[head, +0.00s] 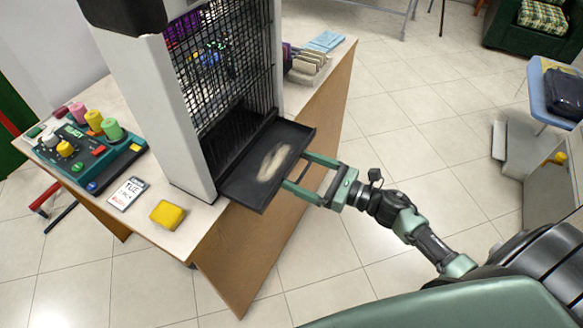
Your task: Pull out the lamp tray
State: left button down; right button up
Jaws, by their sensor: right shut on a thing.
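The lamp tray (243,185) is a black, shallow, rectangular tray with a pale dusty patch on its floor. It sticks out from the bottom of a tall white unit (172,115) with a black wire grille, and its front overhangs the table edge. Its inner end is inside the unit and hidden. My right gripper (295,173) is shut on the tray's front edge, with the arm coming in from the right. The exact contact at the fingertips is hard to make out. My left gripper is not in view.
The unit stands on a wooden table (262,262). To its left are a green device (92,155) with thread spools, a white card (128,193) and a yellow sponge-like block (167,214). Beige blocks (308,67) stand behind right.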

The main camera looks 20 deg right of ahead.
jog(key=shift+s+a, duration=0.1)
jog(key=o, duration=1.8)
jog(key=b+v, duration=0.1)
jog(key=v, duration=0.6)
jog(key=shift+s+d, duration=0.2)
jog(key=shift+s, duration=0.1)
